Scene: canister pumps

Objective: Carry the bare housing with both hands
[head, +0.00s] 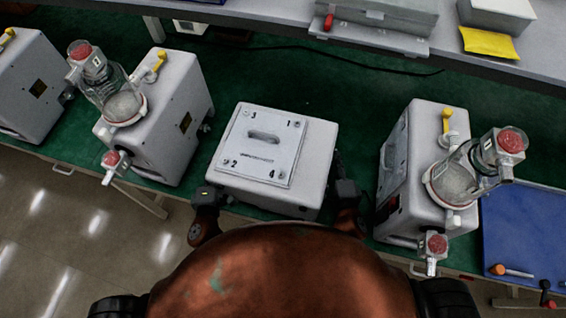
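The bare housing (318,163) is a white box in the middle of the head view. Its top carries a plate (262,158) with a slot and the corner numbers 1 to 4, and no glass jar stands on it. My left gripper (208,194) is at the housing's near left side. My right gripper (343,187) is at its near right side. Both look close against the housing, but I cannot tell whether they touch it. The fingertips are mostly hidden, so their opening does not show.
The housing is over a green bench top (300,75). A pump with a glass jar (170,120) stands to the left, another (425,125) to the right. A blue mat (525,235) with tools lies at far right. Free green surface lies behind the housing.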

